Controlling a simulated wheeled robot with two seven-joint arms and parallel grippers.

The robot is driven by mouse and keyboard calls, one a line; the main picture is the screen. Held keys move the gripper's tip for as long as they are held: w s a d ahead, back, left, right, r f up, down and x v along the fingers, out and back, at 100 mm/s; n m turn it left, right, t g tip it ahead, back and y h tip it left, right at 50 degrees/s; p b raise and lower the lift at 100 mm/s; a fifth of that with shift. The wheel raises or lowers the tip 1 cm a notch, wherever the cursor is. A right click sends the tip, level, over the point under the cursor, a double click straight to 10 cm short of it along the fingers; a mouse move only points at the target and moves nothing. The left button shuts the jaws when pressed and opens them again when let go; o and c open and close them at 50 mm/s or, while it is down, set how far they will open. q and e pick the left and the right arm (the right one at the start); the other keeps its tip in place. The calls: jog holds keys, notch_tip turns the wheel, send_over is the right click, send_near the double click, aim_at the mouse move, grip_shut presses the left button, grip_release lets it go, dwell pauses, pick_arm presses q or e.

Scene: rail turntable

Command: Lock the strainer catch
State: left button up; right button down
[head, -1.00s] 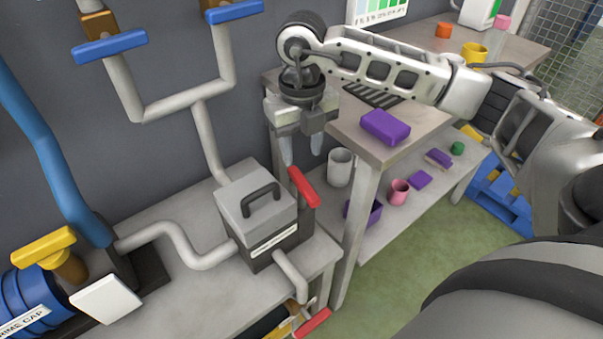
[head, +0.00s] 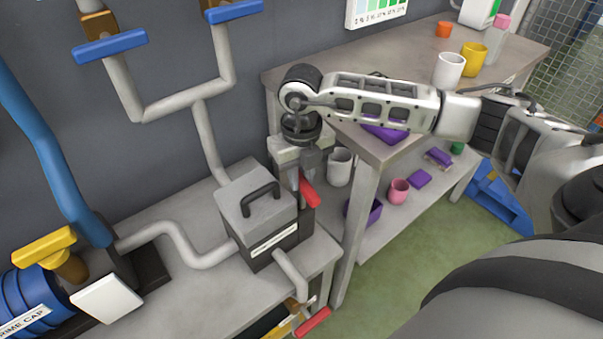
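The strainer is a box with a light grey lid (head: 240,203), a black lid handle (head: 260,197) and a dark lower body with a white label, on the grey bench. Its red catch (head: 309,192) is tilted up at the box's right side, with its upper end partly hidden by my gripper. My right gripper (head: 301,180) points down at the catch's upper end, with its fingers beside it. Whether they touch or have closed on it cannot be told. My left gripper is out of view.
A second red handle (head: 313,322) is below the bench's front edge. Grey pipes (head: 180,240) join the box. A side table (head: 400,155) with a purple block (head: 385,133), a white mug (head: 449,69) and a yellow mug (head: 474,59) stands close on the right.

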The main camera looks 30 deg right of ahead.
jog(key=shift+m, duration=0.4)
jog(key=m, duration=0.7)
jog(key=m+p, duration=0.1)
jog(key=m, duration=0.4)
jog(key=shift+r, duration=0.1)
jog(key=shift+m+p, duration=0.5)
jog(key=shift+m, duration=1.1)
jog(key=c, duration=1.3)
grip_release()
